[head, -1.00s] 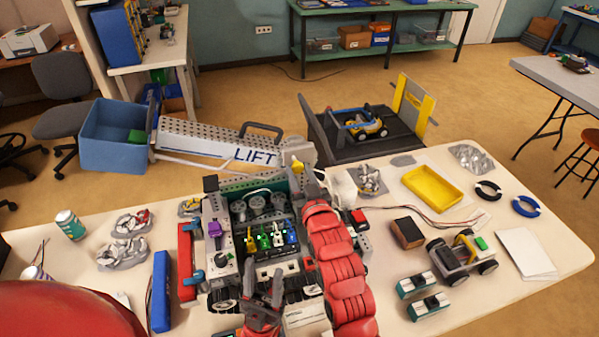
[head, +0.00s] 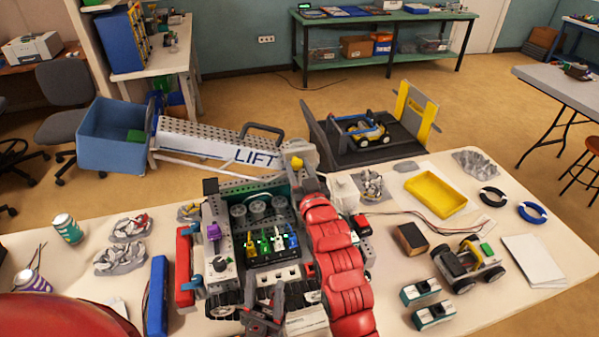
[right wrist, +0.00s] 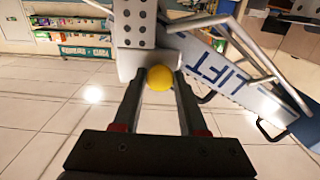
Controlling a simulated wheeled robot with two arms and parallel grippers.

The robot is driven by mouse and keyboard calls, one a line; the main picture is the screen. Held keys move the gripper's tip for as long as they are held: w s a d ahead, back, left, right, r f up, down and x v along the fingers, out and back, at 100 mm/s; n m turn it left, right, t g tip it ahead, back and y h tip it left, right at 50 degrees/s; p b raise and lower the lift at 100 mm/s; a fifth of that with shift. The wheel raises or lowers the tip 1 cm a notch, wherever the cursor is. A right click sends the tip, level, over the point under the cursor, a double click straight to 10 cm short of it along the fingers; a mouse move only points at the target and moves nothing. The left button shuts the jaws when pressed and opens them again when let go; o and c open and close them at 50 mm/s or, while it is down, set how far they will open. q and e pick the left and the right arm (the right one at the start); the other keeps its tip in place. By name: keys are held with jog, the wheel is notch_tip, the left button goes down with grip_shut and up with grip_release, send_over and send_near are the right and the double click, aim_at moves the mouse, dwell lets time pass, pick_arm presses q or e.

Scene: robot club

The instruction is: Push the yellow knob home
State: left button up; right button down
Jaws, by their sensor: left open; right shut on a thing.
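The yellow knob (head: 297,163) is at the right end of the white LIFT arm (head: 200,141) in the head view. In the right wrist view the knob (right wrist: 160,78) is a round yellow ball below the grey perforated end piece (right wrist: 134,30). My right gripper (right wrist: 158,88) has a dark finger on each side of the knob and is shut on it. In the head view its fingers are hard to make out behind my red arm. My left gripper (head: 264,317) is open and empty, low in front of the control panel.
A control panel (head: 262,247) with several coloured levers stands in front of me. A blue bin (head: 115,150) is at the LIFT arm's left end. A platform (head: 375,145) carrying a toy car is behind the table (head: 390,285). The yellow tray (head: 435,193) lies on the right.

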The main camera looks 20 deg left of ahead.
jog(key=c, duration=0.7)
grip_release()
jog(key=shift+r, duration=0.15)
jog(key=shift+c, duration=0.2)
jog(key=o, duration=0.3)
jog(key=shift+w+a, duration=0.15)
jog(key=shift+w, duration=0.05)
jog(key=shift+s, duration=0.1)
jog(key=shift+s+d+f+b, duration=0.3)
jog(key=shift+s+d+f, duration=0.05)
jog(key=shift+s, duration=0.1)
jog(key=p+v, duration=0.1)
jog(key=v, duration=1.5)
jog(key=shift+r+p, duration=0.25)
jog(key=shift+p, duration=0.15)
jog(key=shift+d, duration=0.2)
